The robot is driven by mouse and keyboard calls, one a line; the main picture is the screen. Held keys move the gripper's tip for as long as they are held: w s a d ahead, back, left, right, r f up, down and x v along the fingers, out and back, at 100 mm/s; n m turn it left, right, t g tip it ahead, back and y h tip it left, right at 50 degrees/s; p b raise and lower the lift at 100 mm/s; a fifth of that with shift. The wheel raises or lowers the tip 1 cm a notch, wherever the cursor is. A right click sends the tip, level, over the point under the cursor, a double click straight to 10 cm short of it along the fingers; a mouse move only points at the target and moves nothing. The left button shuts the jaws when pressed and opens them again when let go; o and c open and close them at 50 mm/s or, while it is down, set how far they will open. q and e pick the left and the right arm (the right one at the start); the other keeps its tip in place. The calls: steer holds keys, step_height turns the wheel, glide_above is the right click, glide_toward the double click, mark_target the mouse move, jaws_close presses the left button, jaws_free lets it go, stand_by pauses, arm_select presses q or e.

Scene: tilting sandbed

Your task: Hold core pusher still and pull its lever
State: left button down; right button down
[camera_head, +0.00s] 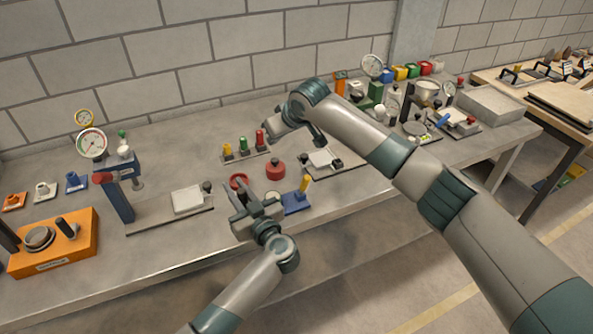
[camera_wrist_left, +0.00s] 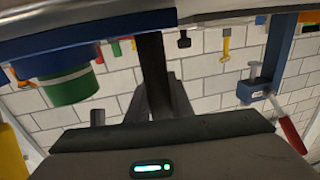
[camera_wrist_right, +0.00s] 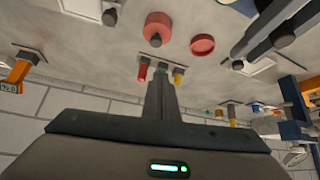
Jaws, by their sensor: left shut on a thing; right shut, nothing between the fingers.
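The core pusher seems to be the small blue-based device (camera_head: 294,206) with an upright yellow lever (camera_head: 304,185), near the table's front edge. In the left wrist view its blue and green body (camera_wrist_left: 72,82) shows at the left, with yellow beside it. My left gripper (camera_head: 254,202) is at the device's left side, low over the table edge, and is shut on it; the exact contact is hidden. My right gripper (camera_head: 270,124) is shut and empty, above the table behind the device. Its closed fingers (camera_wrist_right: 160,98) show in the right wrist view.
A red jar (camera_head: 276,169) and a red ring (camera_head: 238,181) stand behind the left gripper. A rack with yellow, green and red knobs (camera_head: 243,149) is behind them. A blue press (camera_head: 118,196) and an orange box (camera_head: 55,245) are at the left.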

mark_target(303, 185)
steer(key=s+d+r+n+g+h, duration=0.2)
steer(key=s+r+n+g+h, duration=0.1)
steer(key=s+r+h, duration=0.2)
steer(key=s+r, duration=0.2)
steer(key=s, duration=0.2)
steer(key=shift+s+d+r+n, duration=0.15)
steer(key=shift+s+d+n, duration=0.15)
steer(key=shift+d+n, duration=0.1)
steer(key=d+f, duration=0.3)
steer(key=f, duration=0.8)
steer(key=shift+w+d, duration=0.2)
steer(key=shift+d, duration=0.2)
